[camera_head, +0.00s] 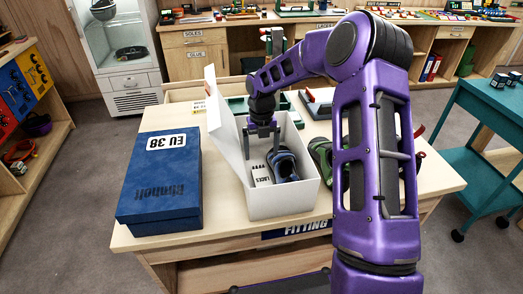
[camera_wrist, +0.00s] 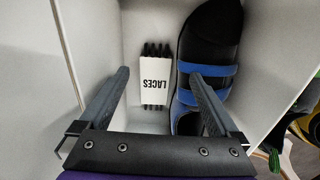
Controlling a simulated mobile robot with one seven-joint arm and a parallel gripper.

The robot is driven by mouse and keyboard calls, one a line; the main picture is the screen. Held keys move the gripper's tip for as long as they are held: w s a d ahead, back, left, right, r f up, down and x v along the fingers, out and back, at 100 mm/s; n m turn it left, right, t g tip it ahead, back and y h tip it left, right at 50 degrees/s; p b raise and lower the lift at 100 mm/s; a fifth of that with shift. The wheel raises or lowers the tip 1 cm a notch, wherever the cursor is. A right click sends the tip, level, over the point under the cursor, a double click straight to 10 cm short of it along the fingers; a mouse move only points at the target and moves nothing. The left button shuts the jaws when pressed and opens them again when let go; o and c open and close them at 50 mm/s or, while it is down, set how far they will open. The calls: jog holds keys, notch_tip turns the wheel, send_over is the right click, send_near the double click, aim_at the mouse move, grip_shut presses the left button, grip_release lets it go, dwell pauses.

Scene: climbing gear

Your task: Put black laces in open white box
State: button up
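The open white box (camera_head: 284,204) stands on the table with its lid tilted up at the left. Inside it, a black-and-blue shoe (camera_head: 283,164) lies at the right. The black laces (camera_wrist: 154,50), in a white sleeve marked LACES, lie on the box floor beside the shoe; they also show in the head view (camera_head: 262,176). My gripper (camera_head: 262,156) is inside or just above the box opening, pointing down. In the wrist view its fingers (camera_wrist: 158,76) are spread wide with nothing between them. The right finger overlaps the shoe in view; I cannot tell if they touch.
A closed blue shoebox (camera_head: 160,190) marked EU 38 stands left of the white box. A green shoe (camera_head: 322,155) is to the right, partly behind my arm. A green tray (camera_head: 238,104) lies behind. The table's front edge is close to the white box.

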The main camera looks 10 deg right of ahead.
notch_tip(320, 180, up, 12)
jog(key=p, duration=0.1)
jog(key=shift+r, duration=0.2)
dwell(0.3)
